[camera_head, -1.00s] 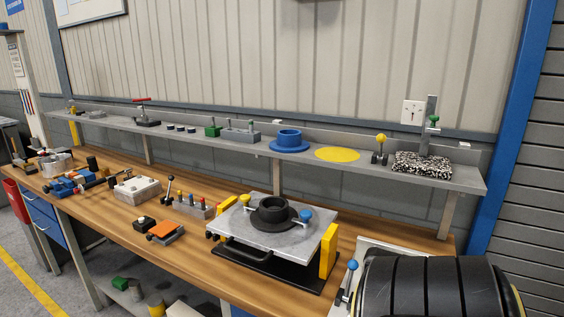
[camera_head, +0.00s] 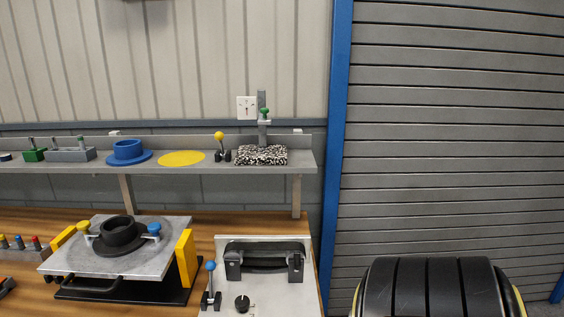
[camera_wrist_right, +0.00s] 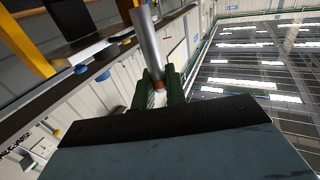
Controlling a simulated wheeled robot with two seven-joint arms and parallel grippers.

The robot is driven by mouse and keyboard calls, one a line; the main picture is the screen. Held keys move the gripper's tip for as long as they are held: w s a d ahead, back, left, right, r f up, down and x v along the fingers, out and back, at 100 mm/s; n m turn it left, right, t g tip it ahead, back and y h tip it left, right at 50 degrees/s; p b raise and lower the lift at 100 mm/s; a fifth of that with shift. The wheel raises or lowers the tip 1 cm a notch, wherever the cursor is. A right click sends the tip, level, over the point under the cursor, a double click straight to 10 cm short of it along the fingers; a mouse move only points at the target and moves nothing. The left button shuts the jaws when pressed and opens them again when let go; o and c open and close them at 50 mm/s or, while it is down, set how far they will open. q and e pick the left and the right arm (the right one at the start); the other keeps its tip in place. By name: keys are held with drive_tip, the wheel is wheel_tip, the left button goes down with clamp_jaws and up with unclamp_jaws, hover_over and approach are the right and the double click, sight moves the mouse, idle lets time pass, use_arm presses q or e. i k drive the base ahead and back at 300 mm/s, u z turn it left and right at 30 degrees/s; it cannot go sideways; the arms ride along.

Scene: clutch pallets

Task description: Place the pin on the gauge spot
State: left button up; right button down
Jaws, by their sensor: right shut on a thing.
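In the right wrist view, the pin (camera_wrist_right: 148,38) is a smooth silver rod with a copper-coloured band near its lower end. My right gripper (camera_wrist_right: 158,88) has green fingers shut on that end, and the rod sticks out beyond them. Neither gripper shows in the head view, and my left gripper is in no view. On the grey shelf in the head view are a flat yellow disc (camera_head: 182,158) and a gauge-like stand with an upright post and green knob (camera_head: 264,112) on a speckled block (camera_head: 262,155). I cannot tell which marks the gauge spot.
A blue flanged ring (camera_head: 128,152) and a yellow-knobbed lever (camera_head: 219,145) flank the yellow disc. Below, a metal plate (camera_head: 165,262) holds a black ring (camera_head: 118,234). A pale panel with a black handle (camera_head: 265,251) lies to its right. The yellow disc's top is bare.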

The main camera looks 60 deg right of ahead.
sight(266, 153)
drive_tip(key=z, duration=1.65)
